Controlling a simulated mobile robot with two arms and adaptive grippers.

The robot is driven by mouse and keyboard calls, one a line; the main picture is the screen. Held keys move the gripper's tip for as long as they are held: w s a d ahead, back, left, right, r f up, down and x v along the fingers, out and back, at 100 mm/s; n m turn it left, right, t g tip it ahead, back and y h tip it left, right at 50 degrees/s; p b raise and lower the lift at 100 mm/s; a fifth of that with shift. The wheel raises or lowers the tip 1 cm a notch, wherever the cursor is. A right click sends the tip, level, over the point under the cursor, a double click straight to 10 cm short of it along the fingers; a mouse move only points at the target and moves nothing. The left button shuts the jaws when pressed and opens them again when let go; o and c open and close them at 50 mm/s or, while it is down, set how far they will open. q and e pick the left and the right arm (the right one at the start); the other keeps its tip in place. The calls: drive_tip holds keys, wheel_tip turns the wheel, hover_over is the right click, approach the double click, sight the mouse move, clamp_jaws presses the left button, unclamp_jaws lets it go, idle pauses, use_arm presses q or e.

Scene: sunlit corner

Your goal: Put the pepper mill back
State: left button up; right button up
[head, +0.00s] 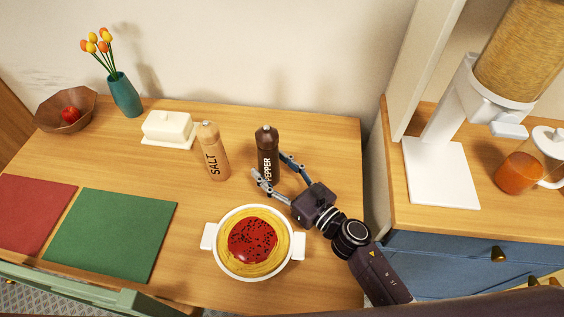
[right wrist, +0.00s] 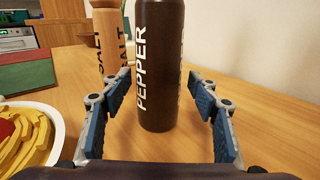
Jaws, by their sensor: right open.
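The dark brown pepper mill (head: 266,142) stands upright on the wooden table, right of the light wooden salt mill (head: 212,151). My right gripper (head: 272,166) is open, with its fingers spread at the pepper mill's near side. In the right wrist view the pepper mill (right wrist: 158,65) stands between and just beyond the open fingers (right wrist: 160,108), with gaps on both sides. The salt mill (right wrist: 108,40) shows behind it to the left. The pepper mill's top is cut off in that view. My left gripper is not in view.
A white pot of pasta with red sauce (head: 253,241) stands close in front of the right gripper. A white butter dish (head: 168,129), teal tulip vase (head: 124,95) and brown bowl (head: 66,110) stand at the back left. Red and green mats lie front left. The table right of the pepper mill is clear.

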drive_tip(key=b+v, duration=0.1)
drive_tip(key=v, duration=0.5)
drive_tip(key=shift+f, duration=0.2)
drive_tip(key=p, duration=0.3)
approach(275, 151)
drive_tip(key=x, duration=0.2)
drive_tip(key=f+x, duration=0.1)
drive_tip(key=x, duration=0.2)
drive_tip(key=shift+a, duration=0.1)
drive_tip(key=shift+r, duration=0.55)
